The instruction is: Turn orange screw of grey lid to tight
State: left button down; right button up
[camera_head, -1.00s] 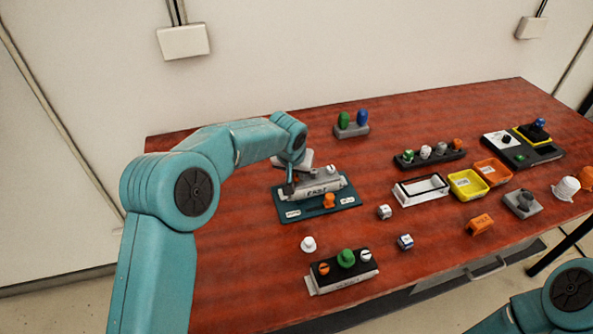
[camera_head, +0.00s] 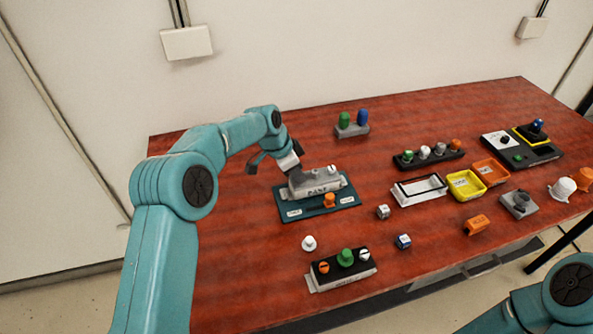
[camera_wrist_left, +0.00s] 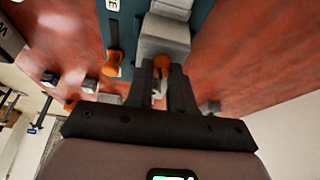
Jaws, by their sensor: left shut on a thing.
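The grey lid (camera_head: 318,186) lies on a teal plate (camera_head: 345,201) at the left middle of the table. An orange knob (camera_head: 329,200) sits on the plate in front of the lid; it shows in the left wrist view (camera_wrist_left: 112,62) too. A grey screw head (camera_head: 331,170) stands on the lid's right part. My left gripper (camera_head: 297,178) reaches down at the lid's left end.
A black block with orange, green and white knobs (camera_head: 345,270) stands in front, near a white knob (camera_head: 309,243). A green-and-blue peg block (camera_head: 352,128) stands behind. Yellow (camera_head: 465,185) and orange (camera_head: 490,171) trays lie right. Table left of the plate is clear.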

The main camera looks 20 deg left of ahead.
pick_arm(q)
jog(key=shift+s+f+m+g+h+p, duration=0.15)
jog(key=shift+m+g+p, duration=0.15)
jog(key=shift+m, duration=0.6)
jog(key=shift+w+f+m+g+h+p, duration=0.15)
jog(key=shift+m+g, duration=0.25)
jog(key=shift+m, duration=0.5)
jog(key=shift+s, duration=0.1)
jog(key=c, duration=1)
grip_release()
jog(key=shift+r, duration=0.1)
jog(key=shift+r, duration=0.1)
